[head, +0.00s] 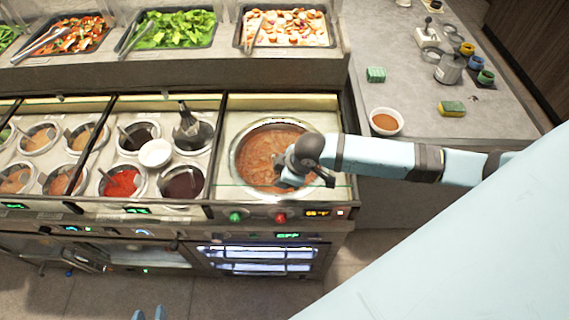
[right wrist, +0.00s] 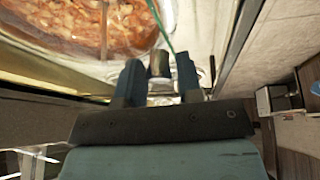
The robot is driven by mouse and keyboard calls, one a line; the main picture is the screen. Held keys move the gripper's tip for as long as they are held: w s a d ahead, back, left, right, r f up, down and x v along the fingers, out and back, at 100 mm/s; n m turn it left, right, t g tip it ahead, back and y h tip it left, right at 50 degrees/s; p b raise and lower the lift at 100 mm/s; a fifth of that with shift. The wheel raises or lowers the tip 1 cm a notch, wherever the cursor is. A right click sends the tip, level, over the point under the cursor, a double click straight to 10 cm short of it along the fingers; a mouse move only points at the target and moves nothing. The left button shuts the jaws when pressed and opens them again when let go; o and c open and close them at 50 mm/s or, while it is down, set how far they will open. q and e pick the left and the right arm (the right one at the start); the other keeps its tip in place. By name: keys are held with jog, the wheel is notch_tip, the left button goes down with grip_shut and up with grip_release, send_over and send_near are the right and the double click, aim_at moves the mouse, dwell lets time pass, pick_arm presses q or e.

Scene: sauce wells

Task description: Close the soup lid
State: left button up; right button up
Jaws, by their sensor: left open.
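The round soup pot (head: 234,150) with orange-brown soup sits in the counter's right well. A thin greenish edge like clear glass (head: 243,186) runs along the front of this well; it looks like the soup lid, but its angle is hard to tell. My right gripper (head: 290,180) is over the pot's front right side, mostly hidden behind its own wrist. In the right wrist view, my right gripper (right wrist: 160,72) has its fingers apart, one on each side of a small dark knob (right wrist: 160,62), with narrow gaps.
Sauce wells with ladles, a white bowl (head: 155,153) and a dark bottle (head: 190,130) are left of the soup. Salad trays (head: 175,29) line the back. The right counter (head: 420,95) holds a soup bowl (head: 386,121), sponges and cups. Oven-like units are below.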

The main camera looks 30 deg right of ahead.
jog(key=shift+o, duration=1.1)
jog(key=v, duration=1.3)
jog(key=shift+r+b, duration=0.3)
jog(key=shift+r, duration=0.05)
jog(key=shift+s+d, duration=0.1)
